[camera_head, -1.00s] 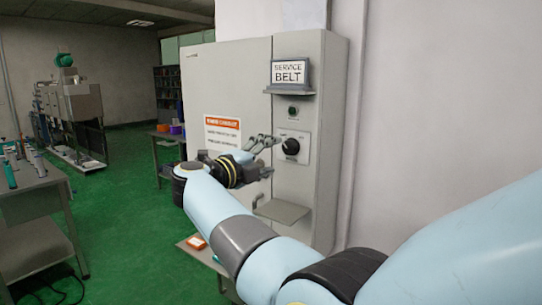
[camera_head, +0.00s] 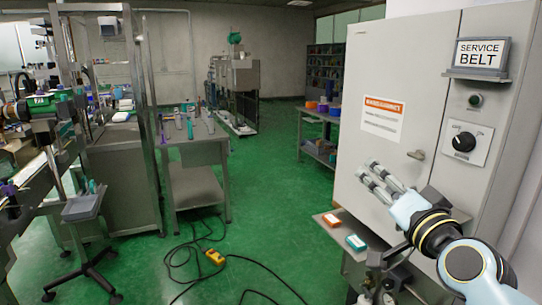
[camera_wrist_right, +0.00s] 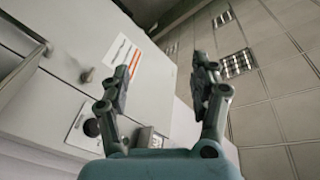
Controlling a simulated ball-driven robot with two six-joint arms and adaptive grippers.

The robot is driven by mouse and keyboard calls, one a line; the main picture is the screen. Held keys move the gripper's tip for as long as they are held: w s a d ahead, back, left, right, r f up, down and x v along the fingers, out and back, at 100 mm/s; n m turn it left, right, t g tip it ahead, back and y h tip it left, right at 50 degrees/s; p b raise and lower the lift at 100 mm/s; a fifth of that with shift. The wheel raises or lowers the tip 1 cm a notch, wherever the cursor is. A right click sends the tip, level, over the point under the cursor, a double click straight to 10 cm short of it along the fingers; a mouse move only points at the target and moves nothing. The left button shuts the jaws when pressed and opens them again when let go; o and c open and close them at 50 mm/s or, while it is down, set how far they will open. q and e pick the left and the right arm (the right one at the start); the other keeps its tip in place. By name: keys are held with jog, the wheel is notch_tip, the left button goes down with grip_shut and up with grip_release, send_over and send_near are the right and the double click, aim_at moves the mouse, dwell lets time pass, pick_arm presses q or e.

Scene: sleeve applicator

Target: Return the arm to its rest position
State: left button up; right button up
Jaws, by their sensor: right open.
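My right arm (camera_head: 468,262) comes in from the lower right in the head view, pale blue with dark joints. Its gripper (camera_head: 369,172) points up and left in front of the grey cabinet's door. The gripper also shows in the right wrist view (camera_wrist_right: 160,72), with its two dark fingers spread well apart and nothing between them. I see no contact between the fingers and the cabinet. My left gripper is not in view.
The grey cabinet (camera_head: 400,60) stands at the right with a black rotary knob (camera_head: 463,142) and a "SERVICE BELT" sign (camera_head: 481,54). An orange box (camera_head: 331,220) and a teal box (camera_head: 356,242) lie below. A yellow pendant (camera_head: 215,257) and cables lie on the green floor.

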jog(key=s+f+n+g, duration=0.7)
jog(key=s+f, duration=0.4)
jog(key=s, duration=0.5)
jog(key=s+d+f+g+h, duration=0.2)
jog(key=s+d+g, duration=0.15)
jog(key=s, duration=0.55)
jog(key=s+d+f+g+h, duration=0.25)
jog(key=s+g, duration=0.25)
jog(key=s, duration=0.4)
jog(key=s+d+f+y+b, duration=0.2)
jog(key=f+b, duration=0.8)
jog(key=f, duration=2.4)
jog(key=s+d+f+g+b, duration=0.1)
jog(key=s+f+b, duration=0.2)
jog(key=s+f, duration=0.6)
jog(key=s+d+f+g+b, duration=0.1)
jog(key=s+f+b, duration=0.3)
jog(key=s+f, duration=0.5)
notch_tip(320, 180, down, 6)
jog(key=shift+s+f+h, duration=0.1)
jog(key=shift+s+h, duration=0.25)
jog(key=shift+h, duration=0.1)
